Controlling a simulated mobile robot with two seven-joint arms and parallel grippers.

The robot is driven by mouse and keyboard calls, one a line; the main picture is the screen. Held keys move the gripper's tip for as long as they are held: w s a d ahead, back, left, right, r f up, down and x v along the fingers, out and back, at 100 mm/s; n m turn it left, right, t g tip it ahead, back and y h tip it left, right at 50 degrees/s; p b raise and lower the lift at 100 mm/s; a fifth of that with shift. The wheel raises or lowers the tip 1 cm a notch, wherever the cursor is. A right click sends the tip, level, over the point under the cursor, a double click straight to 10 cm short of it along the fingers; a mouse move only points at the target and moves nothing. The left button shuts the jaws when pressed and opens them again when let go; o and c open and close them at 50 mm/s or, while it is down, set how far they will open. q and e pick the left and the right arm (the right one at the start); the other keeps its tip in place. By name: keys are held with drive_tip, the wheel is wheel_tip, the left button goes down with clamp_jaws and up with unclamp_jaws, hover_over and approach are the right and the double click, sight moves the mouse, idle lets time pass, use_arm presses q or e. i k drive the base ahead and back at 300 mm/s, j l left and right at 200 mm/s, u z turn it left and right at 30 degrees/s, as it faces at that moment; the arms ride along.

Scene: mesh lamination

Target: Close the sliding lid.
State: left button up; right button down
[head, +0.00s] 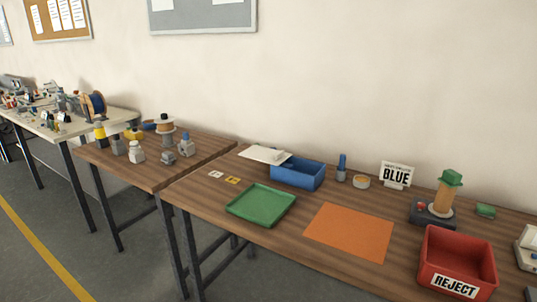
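A blue box (299,176) stands at the back of the wooden table, left of its middle. Its sliding lid (264,154), a flat white panel, sticks out to the left of the box. Much of the box top looks open, and its inside is partly visible. Neither of my grippers shows in the head view.
The wooden table (190,197) also holds a green tray (262,204), an orange mat (349,232), a red REJECT bin (457,250), a BLUE sign (397,175) and a device with a green top (450,179). Bare table lies between tray and mat.

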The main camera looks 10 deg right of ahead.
sight(270, 156)
drive_tip(key=i+j+z, duration=0.1)
drive_tip(key=i+j, duration=0.25)
drive_tip(key=j, duration=0.3)
drive_tip(key=i+j+z, duration=0.15)
drive_tip(key=i+j, duration=0.2)
drive_tip(key=j, duration=0.3)
drive_tip(key=i+j+z, duration=0.15)
drive_tip(key=j, duration=0.15)
drive_tip(key=i+j, duration=0.15)
drive_tip(key=j, duration=0.2)
drive_tip(key=i+j+z, duration=0.15)
drive_tip(key=j, duration=0.2)
drive_tip(key=i+j+z, duration=0.1)
drive_tip(key=j, duration=0.3)
